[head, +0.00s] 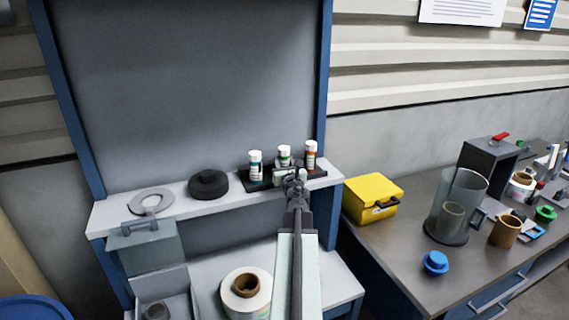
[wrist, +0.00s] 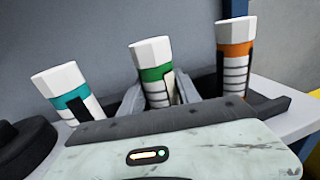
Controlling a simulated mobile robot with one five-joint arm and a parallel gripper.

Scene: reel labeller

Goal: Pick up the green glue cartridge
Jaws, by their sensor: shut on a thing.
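The green glue cartridge (wrist: 156,76) is a white cylinder with a green band and a faceted white cap. It stands between a teal-banded cartridge (wrist: 68,90) and an orange-banded cartridge (wrist: 235,60). In the head view the green one (head: 284,155) shows just beyond my gripper (head: 290,174). In the wrist view my gripper (wrist: 158,92) has a finger on each side of the green cartridge and is shut on it. The cartridge's lower end is hidden, so I cannot tell whether it touches the dark rack (head: 316,174).
A black round part (head: 208,184) and a grey ring (head: 151,202) lie left on the shelf (head: 110,216). A label reel (head: 247,292) sits below. A yellow case (head: 373,196) and a clear jug (head: 459,205) stand on the right bench. The grey back panel (head: 190,80) rises behind the rack.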

